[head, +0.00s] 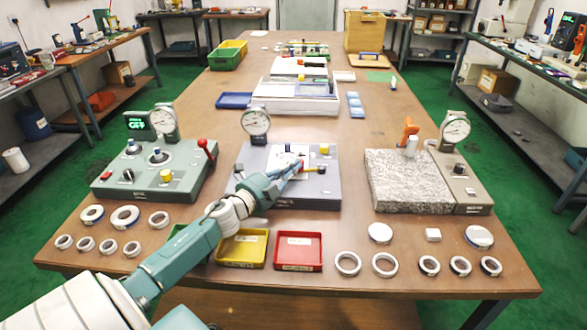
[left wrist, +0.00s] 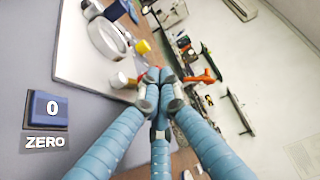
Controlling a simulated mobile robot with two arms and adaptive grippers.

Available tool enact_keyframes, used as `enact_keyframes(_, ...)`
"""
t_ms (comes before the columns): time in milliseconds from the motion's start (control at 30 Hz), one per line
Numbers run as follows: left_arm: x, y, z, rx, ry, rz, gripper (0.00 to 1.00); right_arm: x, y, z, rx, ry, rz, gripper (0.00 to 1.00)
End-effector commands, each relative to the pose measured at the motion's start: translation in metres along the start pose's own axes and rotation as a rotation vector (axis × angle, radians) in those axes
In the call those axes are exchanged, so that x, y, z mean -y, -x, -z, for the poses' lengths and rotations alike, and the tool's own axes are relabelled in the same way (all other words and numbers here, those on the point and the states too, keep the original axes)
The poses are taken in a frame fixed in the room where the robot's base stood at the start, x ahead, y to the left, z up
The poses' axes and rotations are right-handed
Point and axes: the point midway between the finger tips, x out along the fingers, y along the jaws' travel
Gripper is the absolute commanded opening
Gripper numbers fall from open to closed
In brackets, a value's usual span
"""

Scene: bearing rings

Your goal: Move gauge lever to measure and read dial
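The middle gauge station is a grey base (head: 318,195) with a round dial gauge (head: 257,122) standing at its back left. The dial's reading is too small to make out. A yellow knob (head: 323,149) stands on the base. My left gripper (head: 297,168) is low over the middle of this base; in the left wrist view its fingers (left wrist: 161,80) meet at the tips. A small red part (left wrist: 152,73) shows right behind the fingertips, mostly hidden; I cannot tell whether they hold it. A pale ring (left wrist: 107,38) lies on the white plate. My right gripper is out of view.
A green-grey station (head: 140,185) with a red-knobbed lever stands left, a granite block (head: 405,180) with another dial right. Yellow (head: 241,250) and red (head: 298,252) trays and several rings line the front. A ZERO button (left wrist: 46,110) is on the middle base.

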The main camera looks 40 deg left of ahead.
Motion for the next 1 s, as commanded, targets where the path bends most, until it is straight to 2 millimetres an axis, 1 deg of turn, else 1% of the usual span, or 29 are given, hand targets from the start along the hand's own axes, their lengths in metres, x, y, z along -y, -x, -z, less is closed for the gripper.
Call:
enact_keyframes(533, -0.0004, -0.0041, -0.0066, 0.001, 0.001, -0.001, 0.0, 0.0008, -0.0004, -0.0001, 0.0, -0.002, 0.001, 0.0)
enact_keyframes(1000, -0.0004, -0.0047, -0.0073, 0.001, 0.001, -0.001, 0.0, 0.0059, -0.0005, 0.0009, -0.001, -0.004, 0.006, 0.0)
